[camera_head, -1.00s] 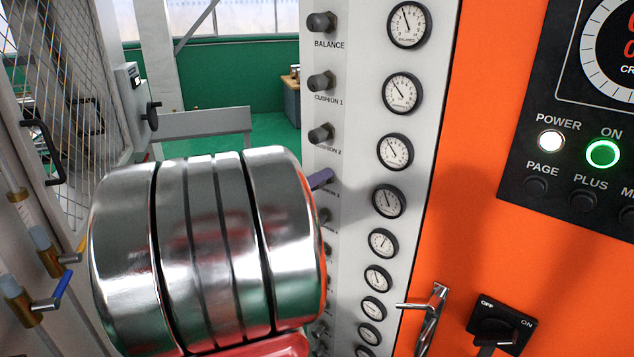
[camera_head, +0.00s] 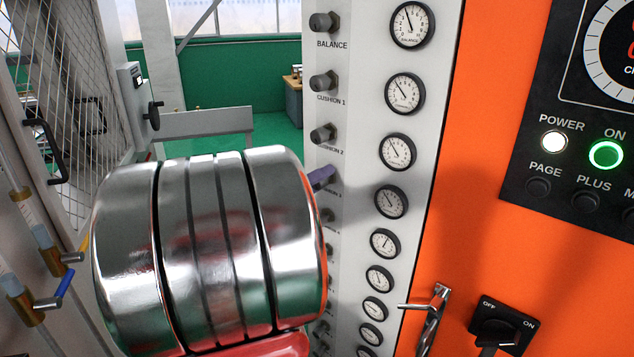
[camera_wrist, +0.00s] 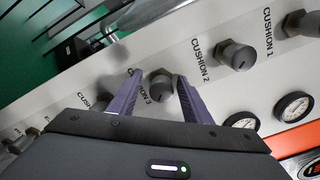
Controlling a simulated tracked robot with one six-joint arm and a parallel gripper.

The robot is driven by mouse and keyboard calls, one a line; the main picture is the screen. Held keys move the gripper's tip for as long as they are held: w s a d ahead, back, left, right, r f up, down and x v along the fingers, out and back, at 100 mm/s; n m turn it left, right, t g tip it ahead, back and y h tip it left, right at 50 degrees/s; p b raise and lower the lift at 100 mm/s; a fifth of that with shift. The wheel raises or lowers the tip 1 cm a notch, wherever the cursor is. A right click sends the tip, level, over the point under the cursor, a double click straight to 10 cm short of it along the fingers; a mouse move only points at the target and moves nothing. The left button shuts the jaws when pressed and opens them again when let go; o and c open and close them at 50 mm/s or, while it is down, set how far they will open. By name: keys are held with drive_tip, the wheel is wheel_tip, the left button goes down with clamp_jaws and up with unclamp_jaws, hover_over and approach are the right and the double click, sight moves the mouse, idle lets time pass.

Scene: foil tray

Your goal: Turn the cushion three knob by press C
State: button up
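The cushion three knob (camera_wrist: 160,85) is a dark round knob on the pale panel, beside its "CUSHION 3" label in the wrist view. My gripper (camera_wrist: 159,76) has its two purple fingers on either side of this knob. A gap shows between the left finger and the knob; the right finger is very close, and I cannot tell whether it touches. In the head view a purple finger (camera_head: 321,177) covers the knob's place below the cushion 2 knob (camera_head: 323,133). The cushion three gauge (camera_head: 391,202) is to its right, with its needle pointing up and left.
The balance knob (camera_head: 324,22) and cushion 1 knob (camera_head: 323,81) stick out above; several more knobs and gauges run below. A silver handle (camera_head: 432,317) and an OFF/ON switch (camera_head: 497,325) are on the orange cabinet (camera_head: 490,235) at right. My metallic arm hides the lower left.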

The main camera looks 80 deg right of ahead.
drive_tip(key=v, duration=1.3)
drive_tip(key=shift+w+a, duration=0.2)
drive_tip(key=shift+a, duration=0.15)
drive_tip(key=shift+w, duration=0.1)
idle(0.3)
drive_tip(key=m, duration=1.1)
drive_tip(key=shift+a+f, duration=0.1)
drive_tip(key=shift+a, duration=0.2)
drive_tip(key=shift+s, duration=0.2)
drive_tip(key=shift+x, duration=6.95)
